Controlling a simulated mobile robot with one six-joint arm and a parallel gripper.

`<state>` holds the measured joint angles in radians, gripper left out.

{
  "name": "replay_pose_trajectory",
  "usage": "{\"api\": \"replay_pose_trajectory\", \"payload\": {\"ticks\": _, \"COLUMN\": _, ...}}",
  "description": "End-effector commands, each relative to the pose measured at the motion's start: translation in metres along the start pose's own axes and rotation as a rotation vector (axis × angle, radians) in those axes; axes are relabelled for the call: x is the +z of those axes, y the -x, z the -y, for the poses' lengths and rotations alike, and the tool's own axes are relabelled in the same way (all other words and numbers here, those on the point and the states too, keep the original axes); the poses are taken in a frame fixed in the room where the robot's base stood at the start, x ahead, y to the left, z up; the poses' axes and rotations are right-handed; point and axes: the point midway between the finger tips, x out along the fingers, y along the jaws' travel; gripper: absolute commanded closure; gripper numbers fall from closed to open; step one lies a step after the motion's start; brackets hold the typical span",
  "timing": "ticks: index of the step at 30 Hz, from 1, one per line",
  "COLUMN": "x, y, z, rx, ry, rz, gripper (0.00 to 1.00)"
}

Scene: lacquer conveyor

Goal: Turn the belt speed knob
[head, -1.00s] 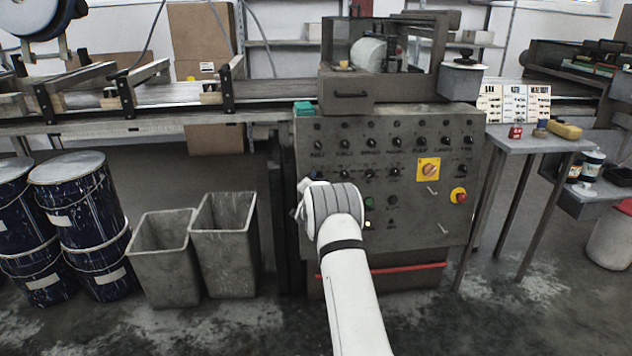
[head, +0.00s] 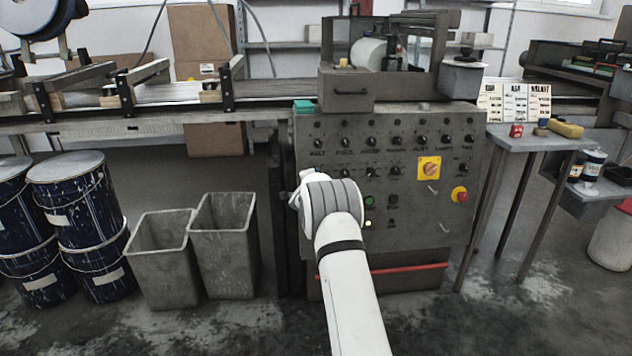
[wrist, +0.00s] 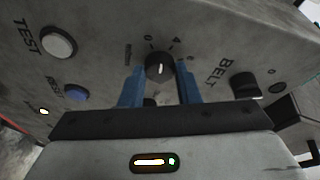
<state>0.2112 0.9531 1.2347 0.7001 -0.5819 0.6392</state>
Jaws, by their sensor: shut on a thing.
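In the wrist view, my gripper (wrist: 160,80) has its two blue fingers on either side of a round black knob (wrist: 160,67) with a white pointer line. Numbers, including 0 and 4, are printed around this knob. The fingers are shut on it. The word BELT (wrist: 222,73) is printed to its right, between it and another dark knob (wrist: 245,85). I cannot tell which of the two the word belongs to. In the head view, my arm reaches the left side of the grey control panel (head: 430,215), and its wrist hides the gripper and the held knob.
A white TEST button (wrist: 59,42) and a blue button (wrist: 76,93) lie left of the fingers. The panel carries several other knobs, a yellow rotary switch (head: 429,168) and a red stop button (head: 459,195). Grey bins (head: 222,245) stand left of the panel.

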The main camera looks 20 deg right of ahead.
Motion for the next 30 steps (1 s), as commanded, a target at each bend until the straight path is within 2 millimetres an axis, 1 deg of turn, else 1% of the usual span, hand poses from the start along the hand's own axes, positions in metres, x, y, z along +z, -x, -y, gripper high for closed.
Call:
{"api": "replay_pose_trajectory", "payload": {"ticks": 1, "x": -0.0009, "y": -0.0004, "z": 0.0053, "rx": 0.004, "ry": -0.044, "rz": 0.001, "gripper": 0.93}}
{"api": "replay_pose_trajectory", "payload": {"ticks": 30, "x": -0.008, "y": -0.002, "z": 0.0105, "rx": 0.263, "ry": -0.908, "rz": 0.058, "gripper": 0.93}}
